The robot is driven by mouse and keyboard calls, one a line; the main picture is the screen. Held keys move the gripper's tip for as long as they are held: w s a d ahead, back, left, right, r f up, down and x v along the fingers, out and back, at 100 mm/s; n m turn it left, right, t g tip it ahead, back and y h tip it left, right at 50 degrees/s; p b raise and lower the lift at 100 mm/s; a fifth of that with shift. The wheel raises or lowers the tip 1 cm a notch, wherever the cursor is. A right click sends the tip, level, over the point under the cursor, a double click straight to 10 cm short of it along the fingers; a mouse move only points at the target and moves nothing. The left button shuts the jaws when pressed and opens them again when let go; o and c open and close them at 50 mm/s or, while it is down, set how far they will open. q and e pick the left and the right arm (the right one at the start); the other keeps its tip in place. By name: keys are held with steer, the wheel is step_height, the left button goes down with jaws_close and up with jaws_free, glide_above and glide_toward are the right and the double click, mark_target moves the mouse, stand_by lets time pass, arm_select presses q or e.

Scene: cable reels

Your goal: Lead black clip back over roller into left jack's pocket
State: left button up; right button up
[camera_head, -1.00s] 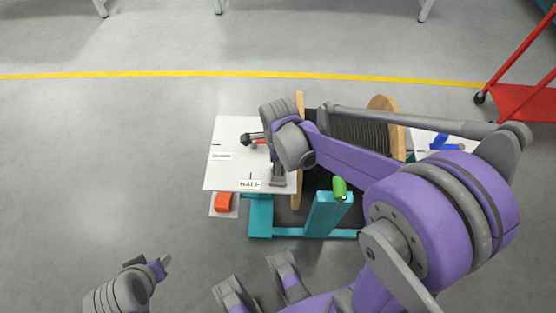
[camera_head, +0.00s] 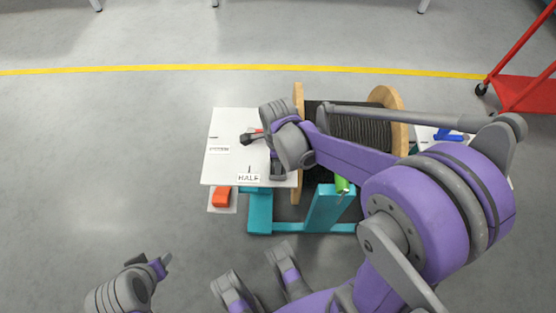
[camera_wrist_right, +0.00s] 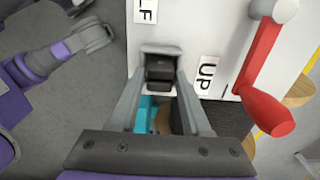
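In the right wrist view a small black clip (camera_wrist_right: 160,73) sits between the fingertips of my right gripper (camera_wrist_right: 160,80), both fingers against its sides. In the head view this gripper (camera_head: 277,170) is at the right edge of the white panel (camera_head: 225,168), left of the cable reel (camera_head: 298,95); the clip is not clear there. A teal stand (camera_head: 262,212) is below the panel, with a green part (camera_head: 342,184) on its post. I cannot clearly make out the roller or pocket. My left gripper (camera_head: 150,265) is low at the left, away from everything, and its fingers are unclear.
A lever with a red handle (camera_wrist_right: 262,65) stands on the panel close beside my right gripper. An orange block (camera_head: 222,197) is under the panel's front edge. A red cart (camera_head: 525,92) is at the far right. The floor at left is clear.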

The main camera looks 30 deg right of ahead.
steer(key=o, duration=0.3)
steer(key=shift+o, duration=0.2)
step_height(320, 180, up, 11)
steer(key=p, duration=0.3)
stand_by(0.5)
